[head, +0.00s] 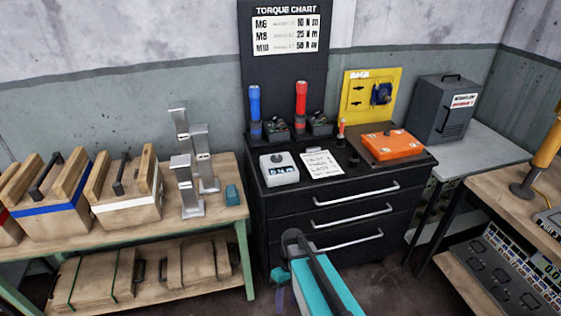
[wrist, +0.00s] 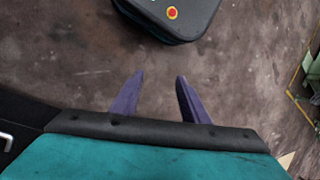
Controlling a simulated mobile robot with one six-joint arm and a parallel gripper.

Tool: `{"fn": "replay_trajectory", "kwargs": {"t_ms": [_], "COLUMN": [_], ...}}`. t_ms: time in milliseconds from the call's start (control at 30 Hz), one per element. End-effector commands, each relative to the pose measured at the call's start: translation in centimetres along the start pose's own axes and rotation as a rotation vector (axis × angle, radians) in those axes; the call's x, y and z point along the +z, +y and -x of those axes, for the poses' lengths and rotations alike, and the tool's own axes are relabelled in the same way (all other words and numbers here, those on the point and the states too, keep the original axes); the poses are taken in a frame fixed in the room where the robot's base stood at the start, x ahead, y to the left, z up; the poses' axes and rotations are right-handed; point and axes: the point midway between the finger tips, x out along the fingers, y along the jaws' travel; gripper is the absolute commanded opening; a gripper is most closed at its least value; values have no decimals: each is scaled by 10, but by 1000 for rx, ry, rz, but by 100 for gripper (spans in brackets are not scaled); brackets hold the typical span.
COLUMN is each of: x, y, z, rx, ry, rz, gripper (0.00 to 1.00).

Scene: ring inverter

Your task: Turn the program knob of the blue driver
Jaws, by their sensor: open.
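The blue driver (head: 254,104) stands upright at the back left of the black tool cabinet's top, in the head view. Its program knob cannot be made out at this size. A red driver (head: 301,101) stands upright to its right. Small dark units (head: 277,127) sit beside the drivers. My gripper (wrist: 160,92) shows in the wrist view with two purple fingers apart and nothing between them. It is over bare floor, away from the cabinet top. In the head view my teal arm is low in front of the cabinet and its fingers are mostly hidden.
The black cabinet (head: 338,228) has several drawers. A grey box with a display (head: 280,169), a paper note (head: 322,164) and an orange case (head: 392,145) lie on its top. A wooden bench (head: 235,207) with crates stands left. Floor is clear around the gripper.

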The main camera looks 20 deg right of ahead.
Motion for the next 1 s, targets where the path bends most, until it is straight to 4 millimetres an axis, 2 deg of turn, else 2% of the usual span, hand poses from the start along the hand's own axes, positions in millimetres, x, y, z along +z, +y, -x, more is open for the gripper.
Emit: {"fn": "replay_trajectory", "kwargs": {"t_ms": [33,200,400,600,733,1000], "x": [10,39,78,119,137,137], "y": [-5,-15,-26,-34,-33,-26], "z": [-16,-62,-111,-151,-167,-169], "rx": [-3,3,23,68,112,149], "ry": [-23,-87,-157,-206,-207,-176], "rz": [-10,-56,-129,-236,-333,-441], "gripper": [41,41,41,41,41,41]}}
